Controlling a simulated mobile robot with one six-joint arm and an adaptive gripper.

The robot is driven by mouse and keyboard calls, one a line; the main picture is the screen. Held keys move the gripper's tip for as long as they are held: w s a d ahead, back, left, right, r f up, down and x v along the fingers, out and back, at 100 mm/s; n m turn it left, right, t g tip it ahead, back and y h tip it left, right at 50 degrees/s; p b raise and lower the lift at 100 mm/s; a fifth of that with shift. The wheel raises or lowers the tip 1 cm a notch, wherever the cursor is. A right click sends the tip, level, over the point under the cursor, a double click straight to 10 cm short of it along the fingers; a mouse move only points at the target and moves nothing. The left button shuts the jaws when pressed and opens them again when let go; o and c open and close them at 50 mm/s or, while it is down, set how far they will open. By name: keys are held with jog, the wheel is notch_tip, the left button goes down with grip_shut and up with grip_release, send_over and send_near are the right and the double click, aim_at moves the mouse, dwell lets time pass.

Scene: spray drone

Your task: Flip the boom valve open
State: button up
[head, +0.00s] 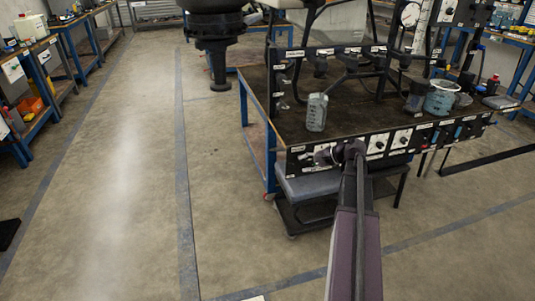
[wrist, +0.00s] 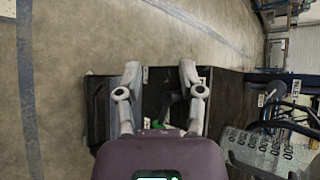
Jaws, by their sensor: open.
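My gripper (head: 338,152) is at the left part of the black labelled panel on the bench's front edge in the head view. In the wrist view my gripper (wrist: 160,75) is open, its two grey fingers apart on either side of a small dark lever (wrist: 171,99), which looks like the valve handle. A bit of green shows at the lower end of this lever, between the fingers. I cannot tell whether a finger touches the lever, nor which label belongs to it. In the head view the gripper and wrist hide that part of the panel.
White switch plates (head: 377,143) sit on the panel right of my gripper. A grey stool-like cart (head: 320,185) stands below.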

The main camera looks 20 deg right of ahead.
jog(key=s+a+r+n+g+h+p, duration=0.1)
jog(key=a+r+n+g+p, duration=0.1)
jog(key=a+p, duration=0.4)
jog(key=s+a+r+n+g+h+p, duration=0.1)
jog(key=a+r+n+g+p, duration=0.2)
jog(key=a+r+p, duration=0.3)
jog(key=shift+s+a+r+n+p, duration=0.4)
jog(key=shift+a+n+p, duration=0.35)
jog(key=shift+a, duration=1.45)
jog(key=shift+f, duration=0.1)
jog(key=w+d+f+m+t+y+b, duration=0.25)
jog(key=d+f+m+t+b, duration=0.2)
jog(key=d+f+b, duration=0.9)
jog(key=s+d+f+m+t+h+b, duration=0.1)
jog(key=d+t+b, duration=0.3)
jog(key=d+b, duration=0.4)
jog(key=s+d+f+m+t+b, duration=0.2)
jog(key=d+m+t+b, duration=0.2)
jog(key=d+b, duration=0.4)
jog(key=shift+s+f+t+h+b, duration=0.25)
jog(key=shift+s+t+h+b, duration=0.15)
jog(key=shift+b, duration=1.15)
jog(key=shift+w, duration=0.2)
